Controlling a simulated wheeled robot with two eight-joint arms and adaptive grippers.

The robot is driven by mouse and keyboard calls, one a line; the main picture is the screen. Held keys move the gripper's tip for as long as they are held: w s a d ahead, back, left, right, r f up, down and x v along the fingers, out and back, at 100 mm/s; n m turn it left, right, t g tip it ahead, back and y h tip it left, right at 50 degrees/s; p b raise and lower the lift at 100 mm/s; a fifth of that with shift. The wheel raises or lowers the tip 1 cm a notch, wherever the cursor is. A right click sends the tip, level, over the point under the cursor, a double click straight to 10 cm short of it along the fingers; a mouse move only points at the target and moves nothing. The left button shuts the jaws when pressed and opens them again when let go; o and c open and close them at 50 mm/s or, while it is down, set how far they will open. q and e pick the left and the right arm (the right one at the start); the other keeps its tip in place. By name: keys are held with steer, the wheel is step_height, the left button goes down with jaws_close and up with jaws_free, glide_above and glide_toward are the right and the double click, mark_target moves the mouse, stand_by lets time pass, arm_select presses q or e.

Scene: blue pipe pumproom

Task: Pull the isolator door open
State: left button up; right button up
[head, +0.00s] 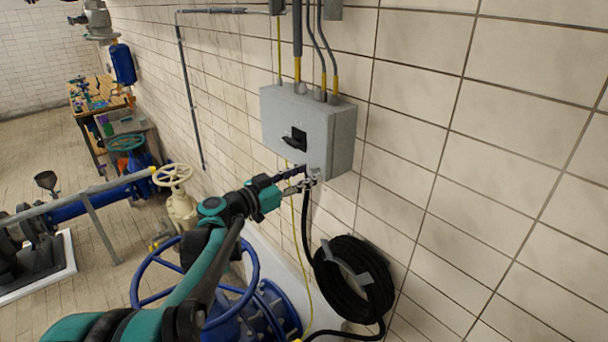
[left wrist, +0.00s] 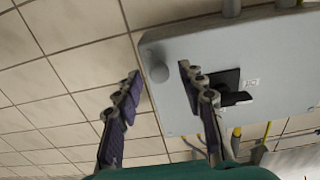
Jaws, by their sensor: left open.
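The isolator is a grey wall box (head: 340,140) with a closed front door (head: 283,115). A black rotary handle (head: 297,139) sits on the door; it also shows in the left wrist view (left wrist: 228,90), partly behind a finger. A small round grey knob (left wrist: 157,73) stands near the door's edge. My left gripper (head: 305,180) is at the box's lower front edge. In the left wrist view its open fingers (left wrist: 160,70) lie either side of the knob in the picture. I cannot tell whether they touch it or are short of it. My right gripper is out of view.
Conduits (head: 298,45) rise from the box top. A coiled black hose (head: 352,280) hangs on the tiled wall below. A blue handwheel (head: 195,285) and a cream valve wheel (head: 172,175) stand left of the wall. A workbench (head: 100,95) is at the far left.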

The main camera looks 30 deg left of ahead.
arm_select(q)
jaws_close()
steer(key=shift+s+a, duration=0.1)
